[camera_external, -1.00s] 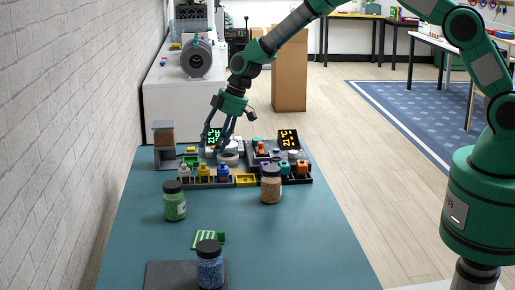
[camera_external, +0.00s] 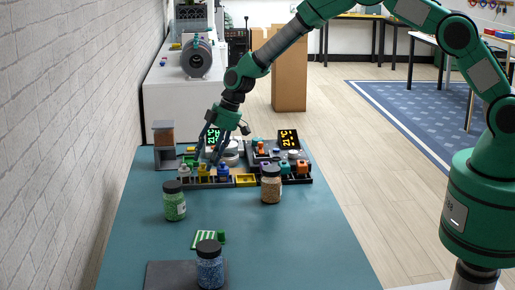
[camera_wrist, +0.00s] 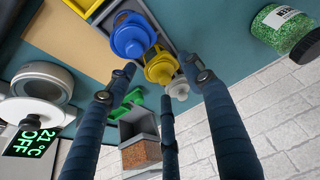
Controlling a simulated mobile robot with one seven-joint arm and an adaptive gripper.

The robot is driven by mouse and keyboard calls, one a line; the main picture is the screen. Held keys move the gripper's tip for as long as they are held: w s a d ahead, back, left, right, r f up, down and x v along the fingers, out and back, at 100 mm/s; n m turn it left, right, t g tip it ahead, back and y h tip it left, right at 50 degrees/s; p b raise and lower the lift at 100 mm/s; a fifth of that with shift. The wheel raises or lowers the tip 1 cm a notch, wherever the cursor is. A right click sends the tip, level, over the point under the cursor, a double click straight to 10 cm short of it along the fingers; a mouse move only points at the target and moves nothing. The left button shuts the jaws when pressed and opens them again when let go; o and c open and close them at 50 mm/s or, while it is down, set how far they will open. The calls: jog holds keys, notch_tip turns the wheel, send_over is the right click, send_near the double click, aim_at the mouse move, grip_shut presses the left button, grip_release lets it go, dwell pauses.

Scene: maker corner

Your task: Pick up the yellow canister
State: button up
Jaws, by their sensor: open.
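The yellow canister (camera_external: 203,171) stands in a dark rack between a blue canister (camera_external: 223,171) and a whitish one (camera_external: 184,172). In the wrist view the yellow canister (camera_wrist: 160,69) shows its round top beside the blue one (camera_wrist: 131,38), with the whitish one (camera_wrist: 179,89) at its other side. My gripper (camera_external: 208,156) is open and empty, pointing down just above the yellow and blue canisters. In the wrist view its dark fingers (camera_wrist: 160,82) spread around the yellow canister, apparently without gripping it. Its lower body is hidden in the rack.
A lit display (camera_external: 212,138) and a white round device (camera_external: 230,158) are behind the rack. A brick wall (camera_external: 60,150) runs along the left.

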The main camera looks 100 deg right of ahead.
aim_at(205, 167)
jog(key=shift+b+x, duration=0.3)
jog(key=shift+x, duration=1.45)
grip_shut()
